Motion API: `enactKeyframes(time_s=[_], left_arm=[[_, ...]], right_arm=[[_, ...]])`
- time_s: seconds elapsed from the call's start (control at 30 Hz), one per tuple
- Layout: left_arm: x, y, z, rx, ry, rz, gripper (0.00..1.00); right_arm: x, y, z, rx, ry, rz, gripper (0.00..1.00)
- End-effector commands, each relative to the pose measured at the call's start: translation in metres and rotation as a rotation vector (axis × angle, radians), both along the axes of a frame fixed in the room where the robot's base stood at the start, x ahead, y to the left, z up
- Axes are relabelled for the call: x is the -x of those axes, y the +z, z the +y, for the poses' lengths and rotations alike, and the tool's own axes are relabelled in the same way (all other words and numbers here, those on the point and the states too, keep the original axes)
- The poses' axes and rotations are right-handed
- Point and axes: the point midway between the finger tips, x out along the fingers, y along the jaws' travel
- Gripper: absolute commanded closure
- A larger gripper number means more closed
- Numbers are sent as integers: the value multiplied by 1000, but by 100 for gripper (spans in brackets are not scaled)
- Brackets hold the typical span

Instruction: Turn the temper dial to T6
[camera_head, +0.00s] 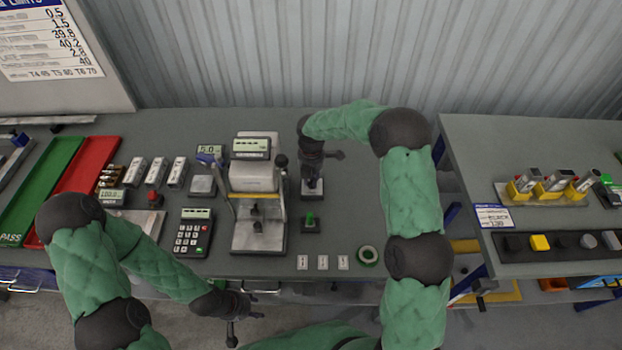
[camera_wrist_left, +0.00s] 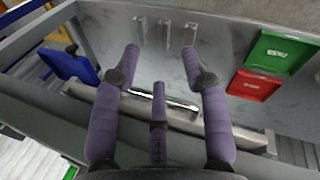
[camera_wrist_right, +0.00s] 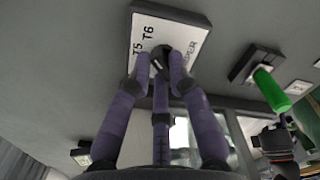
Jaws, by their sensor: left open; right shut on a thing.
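The temper dial is a dark knob on a white plate (camera_wrist_right: 145,32) with a dark edge, lettered T5, T6 and part of "TEMPER" in the right wrist view. My right gripper (camera_wrist_right: 162,66) is shut on the knob. Its fingers hide much of the knob, and I cannot tell which mark it points at. In the head view my right gripper (camera_head: 313,182) comes down over the dial's plate (camera_head: 313,194), right of the press-like tester. My left gripper (camera_head: 240,318) is open and empty, low in front of the table's front edge; its fingers also show in the left wrist view (camera_wrist_left: 160,75).
A green-topped switch (camera_head: 310,219) stands just in front of the dial. The tester (camera_head: 257,222) and a keypad (camera_head: 192,235) are to the left. Several small white tags (camera_head: 322,262) and a green tape roll (camera_head: 368,255) lie near the front edge.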

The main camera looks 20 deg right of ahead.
Motion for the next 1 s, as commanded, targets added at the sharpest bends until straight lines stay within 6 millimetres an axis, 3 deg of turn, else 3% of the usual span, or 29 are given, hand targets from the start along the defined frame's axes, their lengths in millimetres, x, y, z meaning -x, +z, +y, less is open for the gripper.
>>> enactKeyframes(time_s=[0.2,0.23,0.3,0.73,1.0], left_arm=[[0,0,0,0,0,0,55],[0,0,0,0,0,0,55],[0,0,0,0,0,0,55],[0,0,0,0,0,0,55],[0,0,0,0,0,0,55]], right_arm=[[0,0,0,0,1,-1,100],[0,0,0,0,1,-1,75],[0,0,0,0,1,-1,56],[-1,6,0,0,2,-2,56],[-1,51,0,0,1,-4,56]])
